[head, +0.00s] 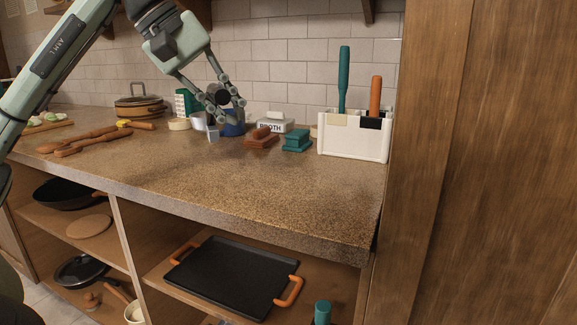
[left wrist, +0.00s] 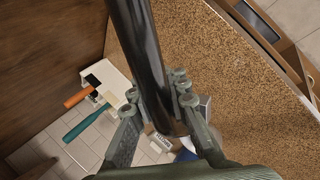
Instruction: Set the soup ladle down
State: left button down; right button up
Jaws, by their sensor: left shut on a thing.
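My left gripper (head: 222,108) hangs over the back of the counter, fingers pointing down. In the left wrist view its fingers (left wrist: 157,106) are shut around a long, glossy black handle (left wrist: 146,48), which I take to be the soup ladle. In the head view this handle shows nearly end-on as a dark round shape (head: 219,97) between the fingers, above the counter. I cannot clearly make out the ladle's bowl. The speckled brown counter top (head: 190,170) is below. My right gripper is not in view.
A blue container (head: 233,125) stands just behind and below the gripper. A broth box (head: 275,123), brown blocks (head: 261,139) and green blocks (head: 297,141) are to its right, then a white holder (head: 353,146) with tall handles. The counter's front middle is clear.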

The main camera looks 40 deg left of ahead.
pick_arm(q)
jog(key=x, duration=0.4)
jog(key=w+d+r+x, duration=0.1)
jog(key=x, duration=0.4)
jog(key=d+p+x, duration=0.1)
jog(key=x, duration=0.3)
jog(key=shift+w, duration=0.3)
jog(key=shift+d+f, duration=0.1)
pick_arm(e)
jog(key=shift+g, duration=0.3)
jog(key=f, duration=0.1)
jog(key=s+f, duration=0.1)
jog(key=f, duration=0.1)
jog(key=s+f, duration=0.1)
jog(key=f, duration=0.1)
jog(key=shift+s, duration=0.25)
pick_arm(q)
jog(key=shift+f, duration=0.1)
jog(key=c, duration=2)
grip_release()
jog(key=o, duration=0.5)
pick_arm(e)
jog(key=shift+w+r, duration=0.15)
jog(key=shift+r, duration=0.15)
